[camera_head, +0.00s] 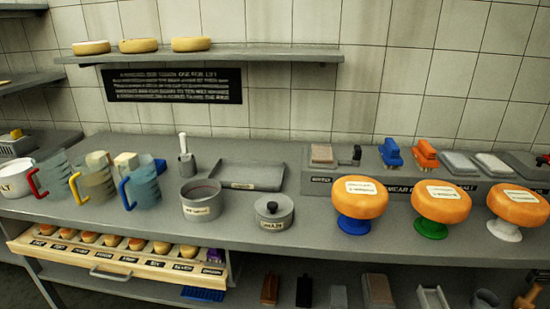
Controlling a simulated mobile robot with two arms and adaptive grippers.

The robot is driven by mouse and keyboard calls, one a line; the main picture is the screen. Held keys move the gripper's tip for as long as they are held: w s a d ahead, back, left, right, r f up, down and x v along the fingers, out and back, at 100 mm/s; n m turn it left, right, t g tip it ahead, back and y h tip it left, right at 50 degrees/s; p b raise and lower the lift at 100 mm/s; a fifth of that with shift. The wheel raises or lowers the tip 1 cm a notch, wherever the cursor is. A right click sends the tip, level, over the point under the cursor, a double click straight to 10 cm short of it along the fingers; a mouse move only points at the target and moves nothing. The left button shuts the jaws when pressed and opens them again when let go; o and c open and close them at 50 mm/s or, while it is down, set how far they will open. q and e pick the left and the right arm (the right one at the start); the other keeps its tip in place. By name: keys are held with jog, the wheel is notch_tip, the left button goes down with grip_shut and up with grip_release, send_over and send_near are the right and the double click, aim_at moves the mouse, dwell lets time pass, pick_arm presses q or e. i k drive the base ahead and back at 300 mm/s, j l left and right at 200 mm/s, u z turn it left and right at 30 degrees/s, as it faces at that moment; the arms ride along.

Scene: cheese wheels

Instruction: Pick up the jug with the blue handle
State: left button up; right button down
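The jug with the blue handle (144,184) is a clear, bluish jug standing upright on the grey counter, left of the middle in the head view. Its blue handle (124,193) points left. A clear jug with a yellow handle (94,182) stands just to its left, and a clear jug with a red handle (53,176) stands further left. Neither of my grippers shows in this view.
A grey pot (202,203) stands right of the blue-handled jug, with a lidded pot (273,213) beyond it. A grey tray (248,176) lies behind. Orange cheese wheels on stands (361,199) are at right. An open drawer (120,263) juts out below the jugs.

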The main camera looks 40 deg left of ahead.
aim_at(140, 183)
jog(key=u, duration=2.25)
